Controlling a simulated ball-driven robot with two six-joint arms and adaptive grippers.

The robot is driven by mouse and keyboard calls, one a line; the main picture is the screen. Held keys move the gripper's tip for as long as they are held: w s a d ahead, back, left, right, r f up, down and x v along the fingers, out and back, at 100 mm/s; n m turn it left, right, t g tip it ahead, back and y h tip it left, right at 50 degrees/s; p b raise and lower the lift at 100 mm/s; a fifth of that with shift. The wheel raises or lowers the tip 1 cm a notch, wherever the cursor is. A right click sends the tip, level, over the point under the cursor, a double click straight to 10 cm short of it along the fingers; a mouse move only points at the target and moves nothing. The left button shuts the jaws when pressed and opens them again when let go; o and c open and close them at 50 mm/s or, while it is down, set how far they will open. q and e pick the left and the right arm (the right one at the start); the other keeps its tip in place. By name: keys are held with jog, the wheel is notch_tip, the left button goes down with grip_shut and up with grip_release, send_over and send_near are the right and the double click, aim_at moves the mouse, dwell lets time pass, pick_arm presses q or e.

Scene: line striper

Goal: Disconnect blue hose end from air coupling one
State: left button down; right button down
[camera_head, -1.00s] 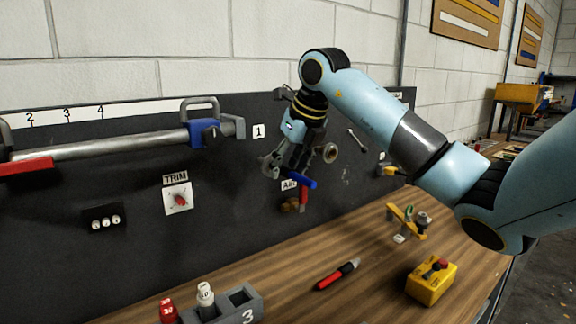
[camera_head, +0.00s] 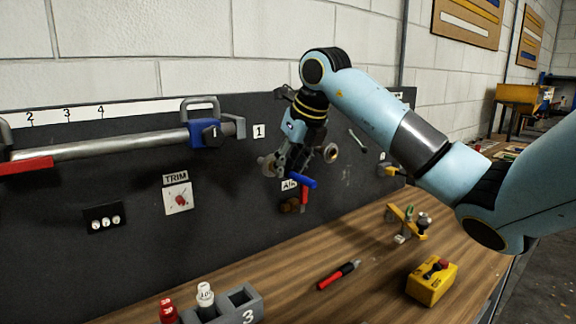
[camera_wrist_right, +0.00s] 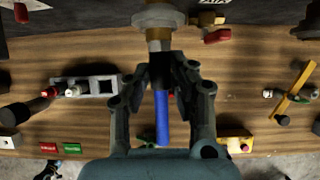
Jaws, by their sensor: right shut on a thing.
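My right gripper (camera_head: 296,166) is at the dark wall panel, pointing at it. In the right wrist view its jaws (camera_wrist_right: 160,72) are shut on the blue hose end (camera_wrist_right: 162,118), which hangs back between the fingers. The blue hose also shows below the gripper in the head view (camera_head: 302,180). Straight ahead of the jaws is a pale round coupling (camera_wrist_right: 159,18) with a brass-coloured stem towards the hose. My left gripper is not in view.
A red-handled brass valve (camera_head: 304,196) is just below the gripper, by the AIR label. Another round fitting (camera_head: 331,153) is close on its right. The bench below holds a red marker (camera_head: 338,275), a yellow button box (camera_head: 432,281) and a grey holder (camera_head: 238,304).

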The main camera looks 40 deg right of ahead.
aim_at(304, 177)
jog(key=shift+s, duration=0.15)
jog(key=shift+s, duration=0.5)
jog(key=shift+s+a+b, duration=0.15)
jog(key=shift+s+b, duration=0.05)
jog(key=shift+s, duration=0.8)
jog(key=shift+s+a+b, duration=0.15)
jog(key=shift+s+b, duration=0.05)
jog(key=shift+s, duration=0.75)
